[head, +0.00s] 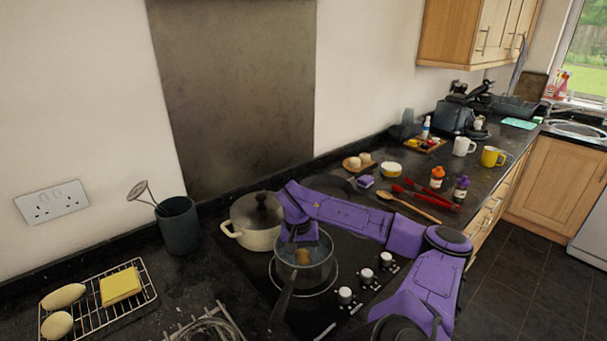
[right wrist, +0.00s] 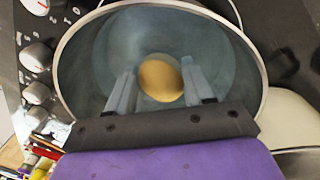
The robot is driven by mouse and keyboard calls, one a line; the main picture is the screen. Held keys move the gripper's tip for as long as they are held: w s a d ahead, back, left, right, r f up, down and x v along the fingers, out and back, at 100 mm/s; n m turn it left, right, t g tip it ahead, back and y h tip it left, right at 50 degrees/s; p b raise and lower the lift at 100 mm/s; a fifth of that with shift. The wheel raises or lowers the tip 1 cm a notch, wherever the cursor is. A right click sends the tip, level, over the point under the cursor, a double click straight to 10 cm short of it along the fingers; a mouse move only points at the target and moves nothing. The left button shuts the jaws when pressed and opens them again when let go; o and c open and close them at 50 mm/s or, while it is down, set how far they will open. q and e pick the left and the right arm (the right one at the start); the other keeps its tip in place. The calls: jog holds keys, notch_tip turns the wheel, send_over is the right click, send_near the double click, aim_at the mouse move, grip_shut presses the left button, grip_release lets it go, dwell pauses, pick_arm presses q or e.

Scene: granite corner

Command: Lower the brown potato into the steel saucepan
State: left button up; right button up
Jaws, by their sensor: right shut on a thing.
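The steel saucepan (head: 318,276) stands on the dark hob, with its handle pointing toward the front left. The brown potato (right wrist: 160,80) is between the two fingertips of my right gripper (right wrist: 161,88), inside the saucepan's rim in the right wrist view. My right gripper (head: 302,250) reaches down into the saucepan from above in the head view and is shut on the potato (head: 302,257). Most of the fingers are hidden in the head view. I cannot tell whether the potato touches the pan's bottom. My left gripper is not in view.
A cream lidded pot (head: 256,220) stands right behind the saucepan. Hob knobs (head: 366,276) line its right side. A wooden spoon (head: 410,208) and red tongs (head: 428,197) lie further right. A wire rack (head: 130,284) with a yellow sponge (head: 120,286) is at left.

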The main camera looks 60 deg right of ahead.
aim_at(300, 255)
jog(key=shift+f, duration=0.55)
jog(key=o, duration=1.1)
jog(key=shift+o, duration=0.2)
jog(key=r, duration=0.3)
jog(key=r+p, duration=0.1)
jog(key=r, duration=0.2)
jog(key=w+r, duration=0.1)
jog(key=r, duration=0.3)
jog(key=shift+a+r, duration=0.1)
jog(key=shift+a, duration=0.15)
jog(key=shift+r, duration=0.15)
jog(key=shift+s, duration=0.1)
